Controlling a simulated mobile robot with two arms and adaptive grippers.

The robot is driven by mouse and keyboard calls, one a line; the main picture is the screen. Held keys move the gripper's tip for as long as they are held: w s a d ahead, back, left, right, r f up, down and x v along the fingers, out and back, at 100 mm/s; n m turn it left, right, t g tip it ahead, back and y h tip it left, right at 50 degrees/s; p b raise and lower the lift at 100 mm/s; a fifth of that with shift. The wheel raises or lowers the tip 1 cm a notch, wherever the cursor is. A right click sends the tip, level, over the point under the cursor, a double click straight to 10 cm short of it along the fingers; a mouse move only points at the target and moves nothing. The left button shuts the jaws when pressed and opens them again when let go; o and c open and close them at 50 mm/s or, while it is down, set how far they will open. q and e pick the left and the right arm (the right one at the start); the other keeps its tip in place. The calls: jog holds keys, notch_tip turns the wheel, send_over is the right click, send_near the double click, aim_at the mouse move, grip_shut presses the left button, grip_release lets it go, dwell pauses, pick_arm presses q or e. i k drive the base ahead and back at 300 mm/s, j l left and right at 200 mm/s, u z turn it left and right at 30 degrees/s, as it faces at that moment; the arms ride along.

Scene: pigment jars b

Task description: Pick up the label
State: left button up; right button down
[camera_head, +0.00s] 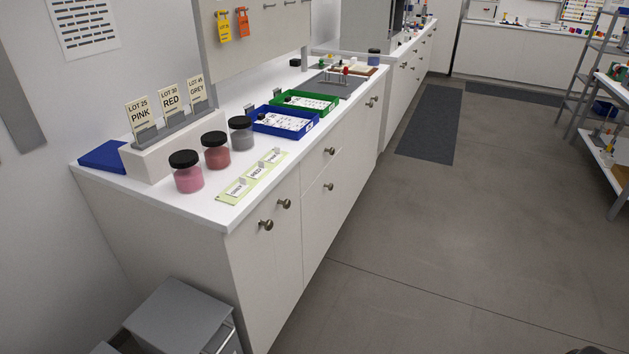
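A pale green strip (222,198) lies along the front edge of the white counter. Three small white labels sit on it: a near label (236,189) that seems to read GREY, a middle label (257,172) that seems to read RED, and a far label (273,157) whose text is too small to read surely. Behind the strip stand three black-lidded jars: a pink jar (188,179), a red jar (217,156) and a grey jar (242,138). I see no label on the jars from here.
A white block (148,163) holds cards for PINK, RED and GREY behind the jars. A blue tray (285,130) and a green tray (322,111) stand farther along the counter (212,212). A grey bin (180,312) is at the cabinet's near end. The floor at right is open.

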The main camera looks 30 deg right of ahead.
aim_at(238, 187)
jog(key=z, duration=0.4)
jog(key=i+l+z, duration=0.3)
jog(key=i, duration=0.2)
